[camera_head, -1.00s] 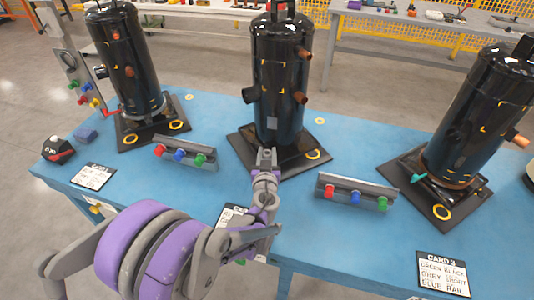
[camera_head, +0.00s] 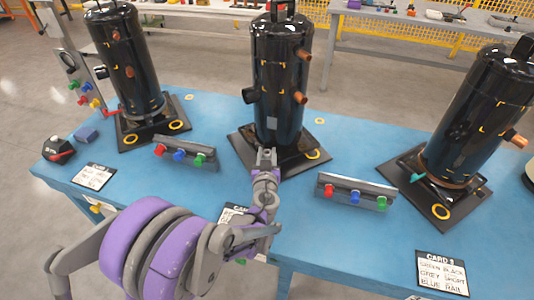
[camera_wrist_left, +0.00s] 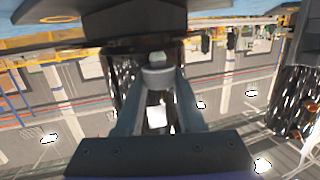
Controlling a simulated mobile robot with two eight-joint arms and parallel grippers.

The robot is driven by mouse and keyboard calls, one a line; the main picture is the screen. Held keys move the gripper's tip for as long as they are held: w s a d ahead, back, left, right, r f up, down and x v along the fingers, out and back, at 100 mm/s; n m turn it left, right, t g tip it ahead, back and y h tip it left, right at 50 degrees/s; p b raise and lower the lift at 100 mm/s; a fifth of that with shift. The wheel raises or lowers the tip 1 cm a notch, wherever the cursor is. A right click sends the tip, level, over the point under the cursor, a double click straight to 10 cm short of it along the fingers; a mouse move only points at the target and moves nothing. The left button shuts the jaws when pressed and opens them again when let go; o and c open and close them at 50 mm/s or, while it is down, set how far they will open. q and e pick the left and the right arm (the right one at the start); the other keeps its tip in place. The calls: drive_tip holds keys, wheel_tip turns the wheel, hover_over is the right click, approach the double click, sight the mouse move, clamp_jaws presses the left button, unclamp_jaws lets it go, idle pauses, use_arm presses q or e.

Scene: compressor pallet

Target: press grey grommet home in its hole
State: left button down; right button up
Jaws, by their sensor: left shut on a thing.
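My left gripper (camera_head: 266,152) is at the near edge of the middle black plate (camera_head: 243,141), in front of the middle black compressor (camera_head: 277,85). In the left wrist view the fingers (camera_wrist_left: 158,78) close together on a small grey grommet (camera_wrist_left: 158,58) at their tips. The hole below it is hidden, so I cannot tell whether the grommet is in it. My right gripper is not in view.
Black compressors stand at the left (camera_head: 128,65) and right (camera_head: 478,115) on their own plates. Rails with coloured pieces lie at the left (camera_head: 187,151) and right (camera_head: 354,191) of my gripper. Cards lie along the front of the blue table (camera_head: 330,235).

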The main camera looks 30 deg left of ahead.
use_arm(q)
drive_tip(key=shift+f+b, duration=0.6)
drive_tip(key=shift+f, duration=0.65)
drive_tip(key=shift+c, duration=2.2)
unclamp_jaws()
drive_tip(key=shift+r, duration=0.1)
drive_tip(key=p+v, duration=0.1)
drive_tip(key=v, duration=0.9)
drive_tip(key=shift+s+r, duration=0.1)
drive_tip(key=shift+s+d, duration=0.15)
drive_tip(key=shift+s, duration=0.15)
